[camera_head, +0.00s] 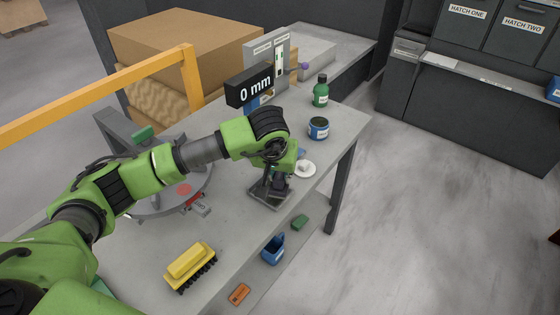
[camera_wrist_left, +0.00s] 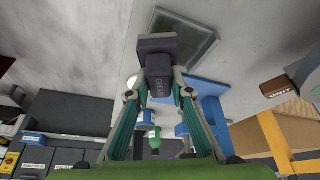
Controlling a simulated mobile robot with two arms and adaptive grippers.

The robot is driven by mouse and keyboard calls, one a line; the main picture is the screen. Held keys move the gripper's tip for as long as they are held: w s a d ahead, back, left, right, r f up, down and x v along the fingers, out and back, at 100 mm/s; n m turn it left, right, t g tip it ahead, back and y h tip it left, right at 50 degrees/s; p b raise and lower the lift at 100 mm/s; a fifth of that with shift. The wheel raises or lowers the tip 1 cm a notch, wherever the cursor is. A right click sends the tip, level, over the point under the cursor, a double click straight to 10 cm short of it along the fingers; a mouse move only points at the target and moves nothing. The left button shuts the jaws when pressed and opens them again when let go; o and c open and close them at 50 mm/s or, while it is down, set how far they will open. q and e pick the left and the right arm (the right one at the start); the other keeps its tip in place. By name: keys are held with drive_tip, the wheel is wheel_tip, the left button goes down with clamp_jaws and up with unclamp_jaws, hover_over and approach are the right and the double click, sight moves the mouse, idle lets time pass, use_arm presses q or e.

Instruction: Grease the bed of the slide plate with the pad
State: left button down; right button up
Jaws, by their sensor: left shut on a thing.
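My left gripper (camera_head: 279,178) points down over the slide plate (camera_head: 265,198), a grey plate with a shallow framed bed near the table's right edge. It is shut on the pad, a dark purple-grey block whose lettering is hard to read; in the left wrist view the pad (camera_wrist_left: 158,68) sits between the fingertips (camera_wrist_left: 160,92). The slide plate (camera_wrist_left: 190,38) shows beyond the pad there, and the pad covers part of it. I cannot tell whether the pad touches the bed. My right gripper is not in view.
A yellow brush (camera_head: 188,263) lies at the table's front. A blue tin (camera_head: 318,129) and a green bottle (camera_head: 321,92) stand behind the plate, and a white round thing (camera_head: 305,169) is close by. A "0 mm" display (camera_head: 253,86) stands at the back. A lower shelf holds a blue container (camera_head: 273,249).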

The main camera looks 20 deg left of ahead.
use_arm(q)
wheel_tip(320, 180, up, 2)
drive_tip(key=shift+w+p, duration=0.1)
drive_tip(key=shift+p, duration=0.2)
drive_tip(key=shift+r+p, duration=0.3)
drive_tip(key=shift+r, duration=1.2)
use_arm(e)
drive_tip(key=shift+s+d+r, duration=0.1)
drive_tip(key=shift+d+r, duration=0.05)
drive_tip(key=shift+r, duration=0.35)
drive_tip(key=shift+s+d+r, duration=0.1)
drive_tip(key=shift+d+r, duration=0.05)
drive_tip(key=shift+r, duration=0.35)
